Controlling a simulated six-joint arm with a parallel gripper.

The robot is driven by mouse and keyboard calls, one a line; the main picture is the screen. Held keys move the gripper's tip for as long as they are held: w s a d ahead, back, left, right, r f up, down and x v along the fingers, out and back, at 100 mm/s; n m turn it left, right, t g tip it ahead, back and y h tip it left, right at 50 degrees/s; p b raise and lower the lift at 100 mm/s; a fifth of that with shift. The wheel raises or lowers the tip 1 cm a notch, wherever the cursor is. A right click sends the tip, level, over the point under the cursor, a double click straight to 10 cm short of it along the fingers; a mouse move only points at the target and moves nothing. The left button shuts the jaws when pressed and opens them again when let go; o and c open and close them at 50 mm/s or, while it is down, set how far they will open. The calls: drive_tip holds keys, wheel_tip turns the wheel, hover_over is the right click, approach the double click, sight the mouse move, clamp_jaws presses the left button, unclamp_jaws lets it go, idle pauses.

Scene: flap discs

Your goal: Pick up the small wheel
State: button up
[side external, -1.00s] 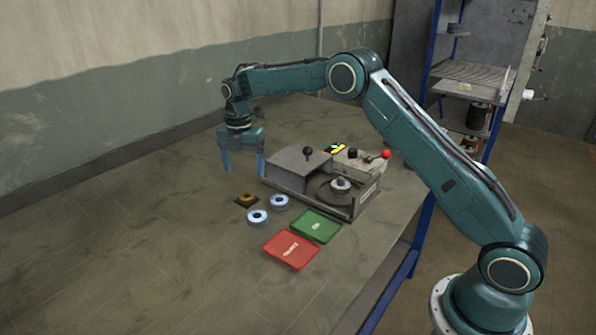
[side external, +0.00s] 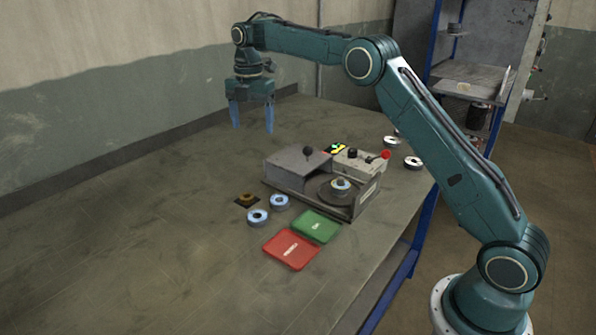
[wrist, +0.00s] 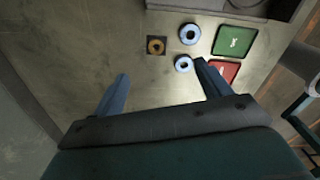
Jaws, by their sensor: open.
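Two pale blue-rimmed wheels lie flat on the table, one (side external: 257,217) near the red tray and one (side external: 279,202) near the grey machine. In the wrist view the wheel by the red tray (wrist: 183,64) looks slightly smaller than the other (wrist: 189,34). A brown disc (side external: 246,199) lies on a dark square pad beside them; it also shows in the wrist view (wrist: 156,45). My gripper (side external: 253,129) is open and empty, high above the table, with its fingers pointing down. In the wrist view its right fingertip is close to the smaller-looking wheel's image.
A grey machine (side external: 297,165) with a red-knobbed lever and a wheel (side external: 341,184) on its turntable stands right of the pad. A green tray (side external: 316,226) and red tray (side external: 291,249) lie in front. More wheels (side external: 413,163) lie near the right edge. The table's left is clear.

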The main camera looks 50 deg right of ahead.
drive_tip(key=s+d+m+y, duration=0.1)
drive_tip(key=s+d+m, duration=0.1)
drive_tip(key=s+d, duration=0.35)
drive_tip(key=s+d+m, duration=0.1)
drive_tip(key=s+d, duration=0.1)
drive_tip(key=d, duration=0.6)
drive_tip(key=s+d+m+t+y, duration=0.25)
drive_tip(key=s+d+m, duration=0.3)
drive_tip(key=s, duration=0.75)
approach(343, 179)
drive_tip(key=shift+n+g+y, duration=0.25)
drive_tip(key=shift+n+g, duration=0.1)
drive_tip(key=shift+g, duration=0.1)
drive_tip(key=shift+w+d+r, duration=0.25)
drive_tip(key=shift+d+r, duration=0.4)
drive_tip(key=shift+d, duration=0.05)
drive_tip(key=shift+w+d+r, duration=0.25)
drive_tip(key=shift+d+r, duration=0.45)
drive_tip(key=shift+x, duration=4.25)
drive_tip(key=shift+a+f, duration=0.1)
drive_tip(key=shift+x, duration=2.45)
drive_tip(key=shift+s, duration=0.15)
